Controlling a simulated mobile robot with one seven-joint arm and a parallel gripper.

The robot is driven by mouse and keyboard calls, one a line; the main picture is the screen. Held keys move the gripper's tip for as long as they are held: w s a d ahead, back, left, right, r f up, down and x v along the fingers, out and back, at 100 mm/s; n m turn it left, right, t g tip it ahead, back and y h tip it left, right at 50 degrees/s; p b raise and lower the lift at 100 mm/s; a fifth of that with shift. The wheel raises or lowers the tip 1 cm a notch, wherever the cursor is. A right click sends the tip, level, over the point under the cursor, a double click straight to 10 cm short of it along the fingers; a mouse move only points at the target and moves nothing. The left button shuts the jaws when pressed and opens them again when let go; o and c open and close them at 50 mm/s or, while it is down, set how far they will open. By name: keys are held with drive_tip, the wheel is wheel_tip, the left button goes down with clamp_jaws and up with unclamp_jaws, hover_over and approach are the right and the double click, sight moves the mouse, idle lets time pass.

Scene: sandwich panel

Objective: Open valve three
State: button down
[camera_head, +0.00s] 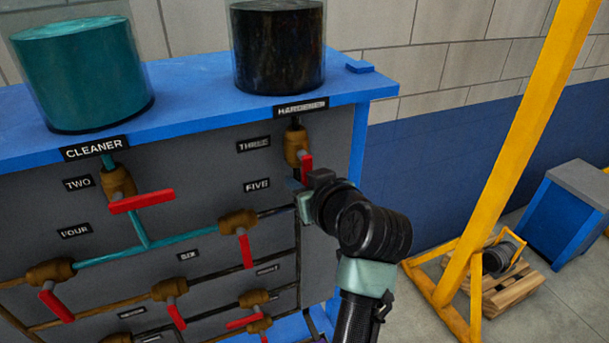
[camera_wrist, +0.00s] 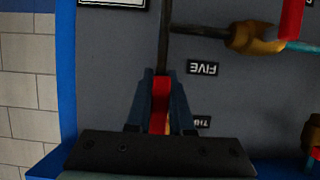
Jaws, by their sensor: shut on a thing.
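Valve three is below the HARDENER label in the head view, with a brown body (camera_head: 295,143) and a red handle (camera_head: 306,166). The handle points down, roughly along its vertical pipe. My gripper (camera_head: 303,187) is at the lower part of this handle, its fingers partly hidden by my wrist. In the wrist view, which sees the panel upside down, my gripper (camera_wrist: 161,82) has a finger on each side of the red handle (camera_wrist: 160,103) and is shut on it. The THREE label (camera_head: 254,144) is left of the valve.
Valve two's red handle (camera_head: 142,201) and valve five's red handle (camera_head: 246,250) stick out nearby. More valves and pipes fill the lower panel. A dark tank (camera_head: 278,50) and a teal tank (camera_head: 80,75) stand on the blue top. A yellow frame (camera_head: 530,110) stands at right.

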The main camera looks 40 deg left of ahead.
drive_tip(key=shift+s, duration=0.1)
idle(0.4)
drive_tip(key=c, duration=0.8)
unclamp_jaws()
drive_tip(key=b+v, duration=0.4)
drive_tip(key=v, duration=0.9)
